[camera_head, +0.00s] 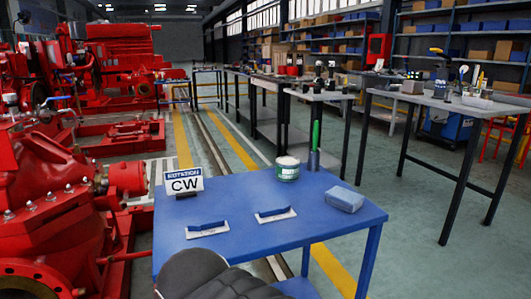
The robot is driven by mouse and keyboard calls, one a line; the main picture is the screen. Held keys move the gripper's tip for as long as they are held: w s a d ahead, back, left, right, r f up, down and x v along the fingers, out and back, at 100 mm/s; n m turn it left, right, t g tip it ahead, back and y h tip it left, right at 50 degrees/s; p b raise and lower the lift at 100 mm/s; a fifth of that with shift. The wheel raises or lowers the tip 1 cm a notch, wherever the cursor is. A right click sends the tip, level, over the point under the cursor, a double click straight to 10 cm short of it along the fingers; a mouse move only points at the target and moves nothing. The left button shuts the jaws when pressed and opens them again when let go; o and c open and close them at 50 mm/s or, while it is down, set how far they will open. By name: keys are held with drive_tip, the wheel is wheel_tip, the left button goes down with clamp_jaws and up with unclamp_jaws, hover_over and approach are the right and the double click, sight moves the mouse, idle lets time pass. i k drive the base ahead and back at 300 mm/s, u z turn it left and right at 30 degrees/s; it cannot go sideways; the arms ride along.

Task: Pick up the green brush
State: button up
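The green brush (316,135) stands upright near the back edge of the blue table (300,234). Its bright green upper part shows clearly, and its lower end meets a grey, cup-like piece (314,160). I cannot tell whether that piece is a holder or part of the brush. A dark rounded part of my own arm shows at the bottom of the picture, in front of the table's near edge and well apart from the brush. My gripper's fingers are not in view.
A jar with a green label (287,169) stands just left of the brush. A light blue block (345,199) lies to the right. Two blue-handled tools (208,228) (275,214) lie in front. A CW sign (184,182) stands at the left.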

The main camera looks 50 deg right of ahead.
sight(316, 128)
drive_tip(key=z, duration=3.85)
drive_tip(key=i, duration=2.05)
drive_tip(key=u, duration=2.8)
